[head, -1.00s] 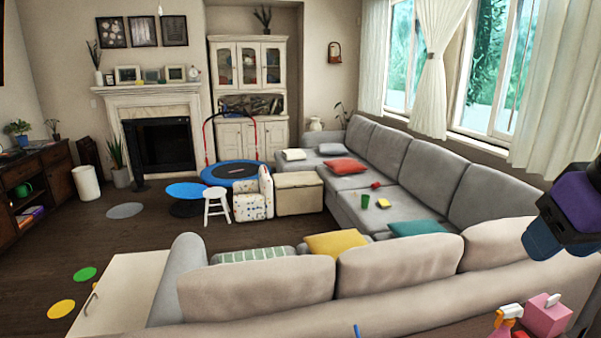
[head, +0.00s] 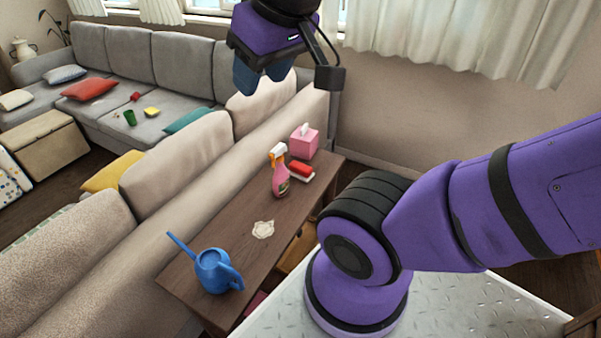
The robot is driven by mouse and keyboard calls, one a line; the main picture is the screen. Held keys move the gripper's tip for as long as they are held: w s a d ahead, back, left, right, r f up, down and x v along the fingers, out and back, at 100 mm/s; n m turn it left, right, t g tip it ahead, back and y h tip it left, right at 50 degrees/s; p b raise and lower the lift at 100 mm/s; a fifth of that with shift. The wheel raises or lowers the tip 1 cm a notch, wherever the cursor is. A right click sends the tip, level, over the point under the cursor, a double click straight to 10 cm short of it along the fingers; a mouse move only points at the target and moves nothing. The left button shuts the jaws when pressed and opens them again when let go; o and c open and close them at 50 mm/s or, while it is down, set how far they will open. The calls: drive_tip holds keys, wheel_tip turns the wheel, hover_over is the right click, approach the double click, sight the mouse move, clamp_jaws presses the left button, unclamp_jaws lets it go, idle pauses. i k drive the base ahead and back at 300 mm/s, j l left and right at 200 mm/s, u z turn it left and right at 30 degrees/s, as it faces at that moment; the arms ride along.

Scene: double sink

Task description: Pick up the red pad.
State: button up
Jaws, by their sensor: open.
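The red pad (head: 301,169) lies on the brown console table (head: 228,215) behind the sofa, a small red block with a pale underside. It sits just right of a pink spray bottle (head: 280,174) with an orange and white head, and in front of a pink tissue box (head: 304,142). My gripper (head: 261,85) hangs at the top middle of the head view, its blue fingers pointing down. It is empty, well above and apart from the red pad, in front of the sofa and window.
A blue watering can (head: 214,271) stands at the near end of the console table. A whitish spill or cloth (head: 263,230) lies mid-table. The sofa back (head: 180,160) runs along the table's left side. My arm fills the right side.

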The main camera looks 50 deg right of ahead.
sight(303, 173)
drive_tip(key=i+l, duration=0.1)
drive_tip(key=l, duration=0.45)
drive_tip(key=l+z, duration=0.1)
drive_tip(key=l, duration=0.4)
drive_tip(key=i+l, duration=0.15)
drive_tip(key=l, duration=0.4)
drive_tip(key=i+l+z, duration=0.1)
drive_tip(key=l, duration=0.4)
